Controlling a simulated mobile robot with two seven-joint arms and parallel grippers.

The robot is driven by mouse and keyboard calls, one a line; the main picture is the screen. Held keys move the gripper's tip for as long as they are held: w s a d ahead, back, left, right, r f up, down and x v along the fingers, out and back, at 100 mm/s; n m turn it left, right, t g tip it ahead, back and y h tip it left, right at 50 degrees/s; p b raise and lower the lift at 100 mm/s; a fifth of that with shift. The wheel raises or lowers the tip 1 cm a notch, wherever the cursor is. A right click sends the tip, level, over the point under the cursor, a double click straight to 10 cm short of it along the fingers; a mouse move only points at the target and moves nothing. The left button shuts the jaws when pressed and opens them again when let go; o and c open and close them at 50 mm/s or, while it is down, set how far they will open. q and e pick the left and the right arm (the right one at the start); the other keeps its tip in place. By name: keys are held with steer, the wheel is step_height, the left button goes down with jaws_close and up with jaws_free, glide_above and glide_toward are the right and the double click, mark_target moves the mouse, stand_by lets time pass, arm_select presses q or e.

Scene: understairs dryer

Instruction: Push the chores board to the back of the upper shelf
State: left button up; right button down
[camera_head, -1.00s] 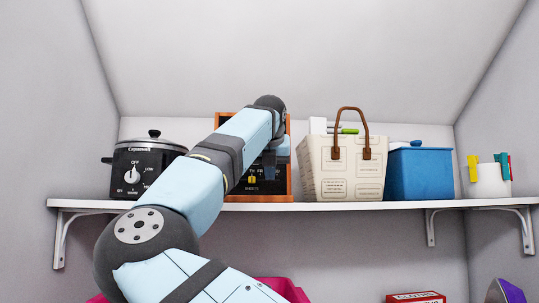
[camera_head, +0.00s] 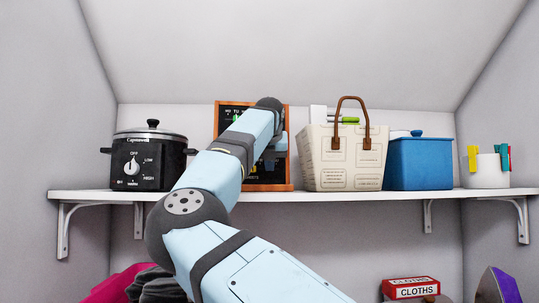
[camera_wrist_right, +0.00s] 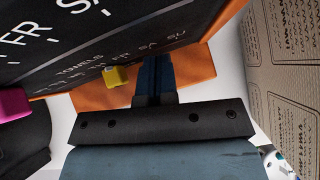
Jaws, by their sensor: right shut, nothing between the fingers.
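The chores board (camera_head: 274,181), a black panel in an orange wooden frame, stands upright on the upper shelf (camera_head: 340,196), between a black cooker and a cream basket. My right arm crosses in front of it and hides much of its face. My right gripper (camera_head: 268,160) hangs down before the board, shut and empty. In the right wrist view, its dark fingers (camera_wrist_right: 154,70) are close to the lower part of the board (camera_wrist_right: 100,45), by a yellow peg (camera_wrist_right: 116,77). I cannot tell if they touch it. My left gripper is not in view.
The black cooker (camera_head: 148,160) stands left of the board. The cream basket (camera_head: 343,165) is close on its right, then a blue bin (camera_head: 418,163) and a white cup (camera_head: 487,170). A sloped ceiling (camera_head: 300,50) comes down behind the shelf.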

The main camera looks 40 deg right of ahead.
steer(key=w+d+p, duration=0.5)
steer(key=d, duration=0.1)
steer(key=shift+w+d, duration=0.1)
steer(key=shift+w, duration=0.25)
steer(key=shift+f, duration=0.15)
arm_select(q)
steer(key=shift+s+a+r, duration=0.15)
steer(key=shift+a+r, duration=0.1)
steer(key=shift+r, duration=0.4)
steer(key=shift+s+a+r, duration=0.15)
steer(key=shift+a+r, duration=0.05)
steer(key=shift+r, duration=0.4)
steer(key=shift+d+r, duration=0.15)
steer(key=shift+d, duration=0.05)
